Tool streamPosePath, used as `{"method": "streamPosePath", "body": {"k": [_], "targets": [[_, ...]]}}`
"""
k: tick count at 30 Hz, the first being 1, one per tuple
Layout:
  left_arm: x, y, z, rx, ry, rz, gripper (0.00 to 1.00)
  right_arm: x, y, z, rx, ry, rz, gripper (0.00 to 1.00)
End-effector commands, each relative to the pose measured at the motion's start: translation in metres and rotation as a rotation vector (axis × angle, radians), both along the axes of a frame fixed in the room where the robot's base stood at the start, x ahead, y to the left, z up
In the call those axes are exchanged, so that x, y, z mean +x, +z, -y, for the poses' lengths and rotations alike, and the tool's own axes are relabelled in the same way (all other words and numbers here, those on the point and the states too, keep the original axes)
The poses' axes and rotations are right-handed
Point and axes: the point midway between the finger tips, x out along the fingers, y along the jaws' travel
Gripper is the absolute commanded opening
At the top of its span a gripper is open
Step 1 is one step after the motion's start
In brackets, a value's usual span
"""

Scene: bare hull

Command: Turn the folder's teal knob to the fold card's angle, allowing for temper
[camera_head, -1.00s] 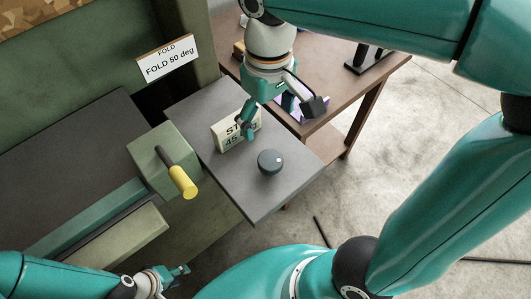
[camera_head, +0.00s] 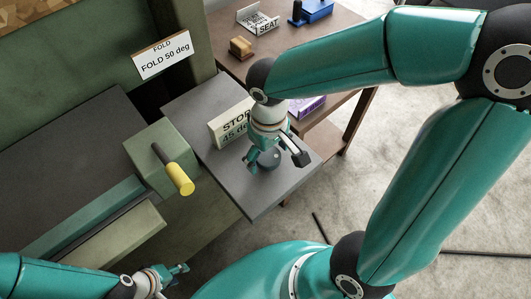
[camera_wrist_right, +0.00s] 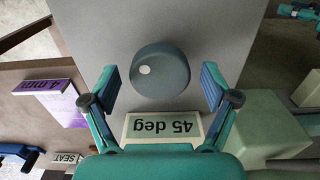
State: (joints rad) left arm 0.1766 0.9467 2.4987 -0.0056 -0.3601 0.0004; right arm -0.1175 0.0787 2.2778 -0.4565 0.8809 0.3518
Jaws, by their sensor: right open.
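The dark teal round knob (camera_head: 269,161) sits on the grey shelf plate, partly hidden by my right gripper (camera_head: 278,164). In the right wrist view the knob (camera_wrist_right: 165,80) shows a white dot on its left side. My right gripper (camera_wrist_right: 160,84) is open, with one finger on each side of the knob and a gap to both. The fold card (camera_head: 162,55) reads FOLD 50 deg. A display (camera_head: 231,124) behind the knob reads STOP 45 deg; its 45 deg (camera_wrist_right: 163,127) also shows upside down in the right wrist view. My left gripper (camera_head: 178,271) is at the bottom left, its jaw gap unclear.
A yellow-handled lever (camera_head: 180,178) sticks out left of the shelf plate (camera_head: 250,205). The purple box's label appears to read 4 mm.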

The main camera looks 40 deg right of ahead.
Motion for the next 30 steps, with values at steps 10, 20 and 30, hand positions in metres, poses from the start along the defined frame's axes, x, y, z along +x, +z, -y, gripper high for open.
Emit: {"method": "streamPosePath", "body": {"k": [10,20,30], "targets": [[0.0,0.0,0.0,0.0,0.0,0.0,0.4,0.0,0.0002,0.0001,0.0,0.0,0.0,0.6],[0.0,-0.0003,0.0,0.0,0.0,0.0,0.4,0.0001,0.0003,0.0001,-0.001,0.026,0.0,0.27],[0.0,-0.0018,0.0,0.0,0.0,0.0,0.4,0.0003,0.0006,0.0001,-0.001,0.26,0.0,0.27]]}}
